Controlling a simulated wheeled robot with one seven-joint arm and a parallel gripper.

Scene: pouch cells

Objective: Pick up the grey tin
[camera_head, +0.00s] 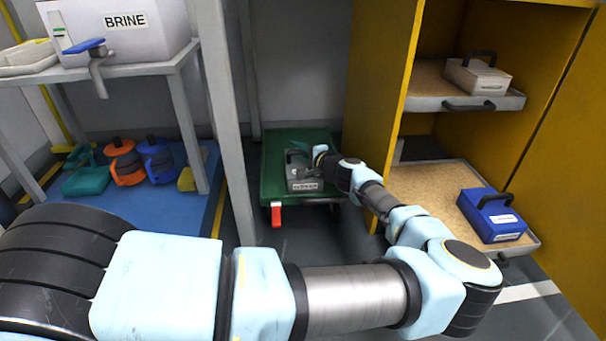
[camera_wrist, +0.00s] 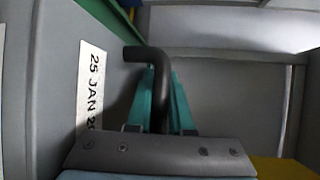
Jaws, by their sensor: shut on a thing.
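The grey tin (camera_head: 304,172) is a boxy case with a white label on its front. It is at the green cart (camera_head: 280,194); I cannot tell whether it rests on the bed or is slightly raised. My gripper (camera_head: 308,158) reaches it from the right. In the wrist view, the teal fingers of my gripper (camera_wrist: 165,100) are shut on the tin's black handle (camera_wrist: 148,56). The tin's grey side (camera_wrist: 50,90) fills the left of that view, with part of a date label visible. My wrist hides part of the tin in the head view.
A yellow cabinet (camera_head: 376,75) stands close on the right. Its pull-out shelves hold a pale tin (camera_head: 478,78) and a blue tin (camera_head: 492,217). A grey post (camera_head: 222,110) stands left of the cart. A table with a BRINE box (camera_head: 115,30) is at the left.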

